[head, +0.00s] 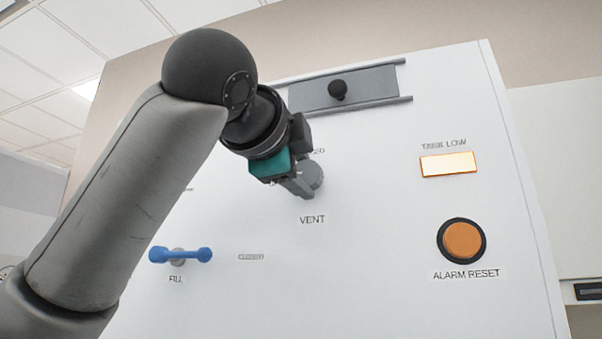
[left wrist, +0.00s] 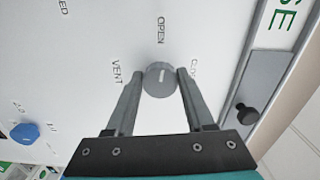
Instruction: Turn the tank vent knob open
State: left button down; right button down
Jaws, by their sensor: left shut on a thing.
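The vent knob (left wrist: 160,79) is a round grey knob with a pale line on its face, on a white panel. In the left wrist view the words OPEN, VENT and part of another label stand around it. My left gripper (left wrist: 161,80) has one finger on each side of the knob and is shut on it. In the head view my gripper (head: 307,188) reaches the knob (head: 314,174) above the VENT label, and hides part of it. My right gripper is in neither view.
A blue FILL handle (head: 181,255) is at the lower left of the panel (head: 370,240). A grey slide plate with a black knob (head: 338,90) is above the vent. A lit TANK LOW lamp (head: 448,164) and an orange ALARM RESET button (head: 463,240) are at the right.

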pick_arm(q)
jog(key=shift+n, duration=0.6)
jog(key=shift+c, duration=1.3)
grip_release()
jog(key=shift+s, duration=0.15)
jog(key=shift+s+a+b, duration=0.2)
jog(key=shift+s+b, duration=0.15)
jog(key=b+v, duration=0.3)
jog(key=v, duration=1.1)
jog(key=shift+b, duration=0.35)
jog(key=shift+s, duration=0.1)
